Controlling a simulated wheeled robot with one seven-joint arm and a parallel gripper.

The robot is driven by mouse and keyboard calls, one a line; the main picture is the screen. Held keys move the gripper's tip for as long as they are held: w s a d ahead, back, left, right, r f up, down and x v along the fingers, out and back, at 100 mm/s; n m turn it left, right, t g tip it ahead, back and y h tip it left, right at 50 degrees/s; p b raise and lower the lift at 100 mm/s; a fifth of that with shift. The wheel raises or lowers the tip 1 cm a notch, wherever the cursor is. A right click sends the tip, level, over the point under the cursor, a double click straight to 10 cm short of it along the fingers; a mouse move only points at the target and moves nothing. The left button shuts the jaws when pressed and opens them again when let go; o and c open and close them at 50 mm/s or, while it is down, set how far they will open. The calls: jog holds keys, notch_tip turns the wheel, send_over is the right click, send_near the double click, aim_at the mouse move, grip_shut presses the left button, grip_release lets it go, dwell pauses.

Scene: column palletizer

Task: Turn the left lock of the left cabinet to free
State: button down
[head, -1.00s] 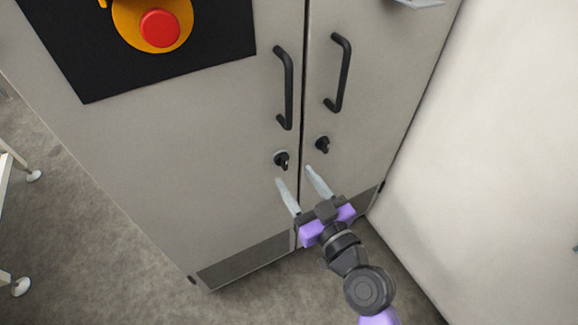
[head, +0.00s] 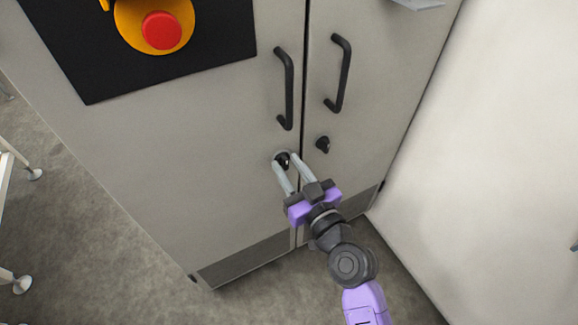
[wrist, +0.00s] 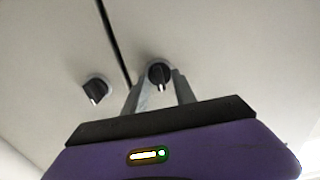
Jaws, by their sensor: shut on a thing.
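The left lock (head: 283,157), a small black knob on a pale round plate, sits below the handle of the left cabinet door (head: 190,150). My gripper (head: 285,162) has its two pale fingers on either side of this lock and is shut on it. In the wrist view the held lock (wrist: 160,73) shows between the fingertips (wrist: 158,88), its white mark pointing down in the picture. The right lock (head: 322,144) is on the neighbouring door, apart from the gripper; it also shows in the wrist view (wrist: 95,91).
Black handles rise above the locks on the left (head: 287,88) and right (head: 338,75) doors. A red button (head: 161,30) on a yellow base is at the upper left. A pale wall-like surface (head: 500,170) bounds the right side. Grey floor (head: 90,240) is open at the lower left.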

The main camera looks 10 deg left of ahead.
jog(key=shift+m, duration=0.4)
jog(key=m, duration=0.3)
jog(key=shift+d+m, duration=0.1)
jog(key=shift+m, duration=0.3)
jog(key=m, duration=0.4)
jog(key=shift+w, duration=0.1)
jog(key=m+p, duration=0.1)
jog(key=m, duration=0.4)
jog(key=shift+f, duration=0.1)
jog(key=shift+d+f+m+p, duration=0.1)
jog(key=shift+m+p, duration=0.45)
jog(key=shift+m, duration=1.45)
jog(key=c, duration=1)
grip_release()
jog(key=shift+c, duration=0.2)
